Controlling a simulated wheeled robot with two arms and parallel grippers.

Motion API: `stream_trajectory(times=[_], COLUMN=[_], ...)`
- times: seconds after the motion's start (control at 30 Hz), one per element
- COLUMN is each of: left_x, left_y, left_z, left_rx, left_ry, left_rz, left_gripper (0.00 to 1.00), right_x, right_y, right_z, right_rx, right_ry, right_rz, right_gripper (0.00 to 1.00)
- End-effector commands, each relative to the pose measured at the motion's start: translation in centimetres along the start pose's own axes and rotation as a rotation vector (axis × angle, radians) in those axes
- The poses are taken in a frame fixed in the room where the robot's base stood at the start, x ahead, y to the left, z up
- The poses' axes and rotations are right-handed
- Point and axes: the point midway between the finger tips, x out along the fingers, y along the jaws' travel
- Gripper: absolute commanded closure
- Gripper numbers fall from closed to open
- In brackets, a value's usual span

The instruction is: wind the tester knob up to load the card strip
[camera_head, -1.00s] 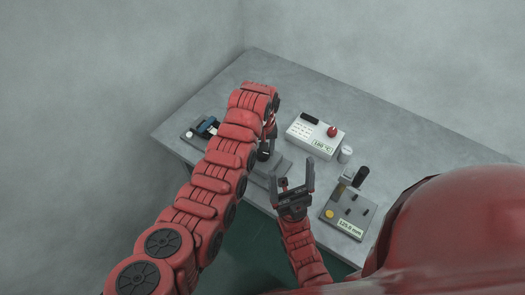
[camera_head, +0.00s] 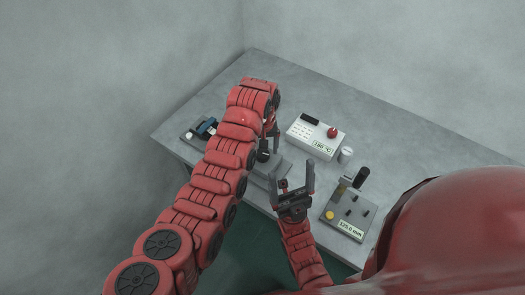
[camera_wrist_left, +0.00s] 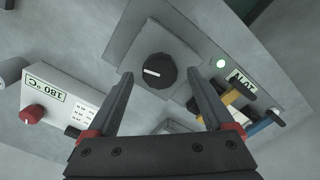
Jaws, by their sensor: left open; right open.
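The tester's round black knob (camera_wrist_left: 155,71), with a white pointer line, stands on a grey block in the left wrist view. The knob also shows in the head view (camera_head: 263,155), partly hidden by my left arm. My left gripper (camera_wrist_left: 160,76) is open, its fingertips on either side of the knob with gaps visible. I cannot tell whether they are level with it. My right gripper (camera_head: 296,180) is open and empty near the table's front. I cannot clearly make out the card strip.
A white box (camera_head: 315,136) reading 180 °C, with a red knob (camera_head: 332,132), stands behind the grippers. A small white cup (camera_head: 345,155) is beside it. A grey gauge (camera_head: 347,210) reading 125.0 mm is at right. A blue part (camera_head: 206,127) is at left.

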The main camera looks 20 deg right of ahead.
Motion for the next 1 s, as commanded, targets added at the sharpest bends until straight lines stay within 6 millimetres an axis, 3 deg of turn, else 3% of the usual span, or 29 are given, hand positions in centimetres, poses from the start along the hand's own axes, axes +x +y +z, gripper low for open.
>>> stream_trajectory(times=[0.17,0.23,0.33,0.6,0.8,1.0], left_x=[-4.1,-6.4,-8.4,-13.2,-15.2,-16.0], left_y=[0.0,-0.2,-0.2,-0.2,-0.1,0.0], left_z=[-0.3,-0.2,-0.1,-0.2,-0.1,0.0], left_rx=[-0.002,-0.003,-0.002,-0.002,-0.001,0.000], left_ry=[0.011,0.004,0.002,0.007,0.004,0.003], left_rz=[0.005,0.004,0.001,0.000,0.001,0.001], left_gripper=[0.14,0.14,0.14,0.14,0.14,0.14], right_x=[-1.1,0.3,1.6,1.0,0.6,0.6], right_y=[-0.1,0.0,0.1,0.1,0.0,0.0], right_z=[0.2,0.0,-0.3,-0.2,-0.1,-0.1], right_rx=[0.000,0.000,0.000,0.000,0.000,0.000], right_ry=[0.000,-0.001,0.000,0.000,0.000,0.000], right_rz=[0.000,0.000,0.000,0.000,0.000,0.000], right_gripper=[0.14,0.14,0.14,0.14,0.14,0.14])
